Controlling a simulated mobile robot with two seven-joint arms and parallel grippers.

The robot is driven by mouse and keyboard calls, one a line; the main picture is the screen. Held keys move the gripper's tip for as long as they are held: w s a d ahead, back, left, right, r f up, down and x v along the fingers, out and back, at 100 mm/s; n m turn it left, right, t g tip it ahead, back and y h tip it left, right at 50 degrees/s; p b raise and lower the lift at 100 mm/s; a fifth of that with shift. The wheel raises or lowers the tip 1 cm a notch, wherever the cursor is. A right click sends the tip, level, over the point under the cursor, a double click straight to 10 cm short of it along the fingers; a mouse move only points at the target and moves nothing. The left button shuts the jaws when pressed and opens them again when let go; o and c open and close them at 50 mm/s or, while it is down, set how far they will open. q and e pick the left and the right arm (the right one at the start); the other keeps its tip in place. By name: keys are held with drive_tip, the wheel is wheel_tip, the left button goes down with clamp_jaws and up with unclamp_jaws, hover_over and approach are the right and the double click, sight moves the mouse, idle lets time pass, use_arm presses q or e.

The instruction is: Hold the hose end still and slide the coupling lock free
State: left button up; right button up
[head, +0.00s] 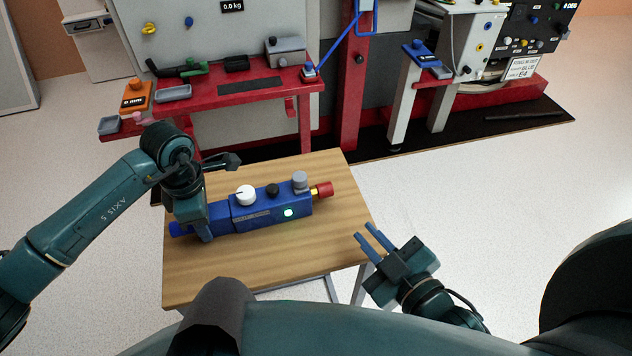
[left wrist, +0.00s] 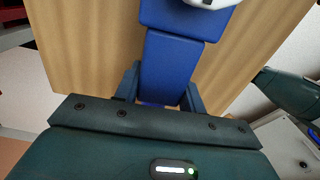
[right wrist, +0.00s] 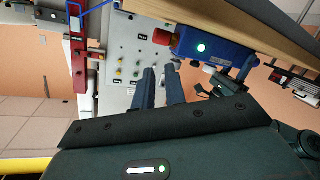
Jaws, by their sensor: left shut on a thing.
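A long blue unit (head: 262,217) lies on a small wooden table. It has a white knob (head: 246,195), a black knob (head: 273,190), a grey knob (head: 300,181) and a lit green light. A red end piece (head: 325,189) with a yellow band sticks out at its right end; it also shows in the right wrist view (right wrist: 161,37). My left gripper (head: 197,232) is shut on the narrower left part of the blue unit, with a finger on each side (left wrist: 160,95). My right gripper (head: 367,231) is open and empty off the table's right edge, apart from the red piece. I cannot tell which part is the coupling lock.
The wooden table (head: 245,273) is bare in front of the unit. A red bench (head: 215,106) with trays and tools stands behind it. A red post (head: 351,110) and a panel stand (head: 478,45) are at the back. The floor to the right is clear.

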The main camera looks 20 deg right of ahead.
sight(306, 181)
drive_tip(key=w+d+r+n+y, duration=0.1)
drive_tip(key=n, duration=0.4)
drive_tip(key=w+d+r+n+t+y, duration=0.1)
drive_tip(key=n, duration=0.4)
drive_tip(key=d+r+n+t+y, duration=0.1)
drive_tip(key=r+n, duration=0.1)
drive_tip(key=n, duration=0.4)
drive_tip(key=shift+w+d+r+y, duration=0.1)
drive_tip(key=shift+w+d+y, duration=0.15)
drive_tip(key=shift+w+y, duration=0.15)
clamp_jaws()
drive_tip(key=n+g+y, duration=0.1)
drive_tip(key=n+g, duration=0.1)
drive_tip(key=n, duration=0.5)
drive_tip(key=d+f+n+g+y, duration=0.1)
drive_tip(key=n+g+y, duration=0.1)
drive_tip(key=n, duration=0.5)
drive_tip(key=n+g+y, duration=0.1)
drive_tip(key=n+y, duration=0.1)
drive_tip(key=n, duration=0.5)
drive_tip(key=shift+s+d+f+g, duration=0.2)
drive_tip(key=shift+d+f+g, duration=0.05)
drive_tip(key=shift+f+g, duration=0.15)
drive_tip(key=shift+r, duration=0.1)
drive_tip(key=x, duration=1.4)
drive_tip(key=shift+a+r, duration=0.1)
drive_tip(key=shift+r, duration=0.05)
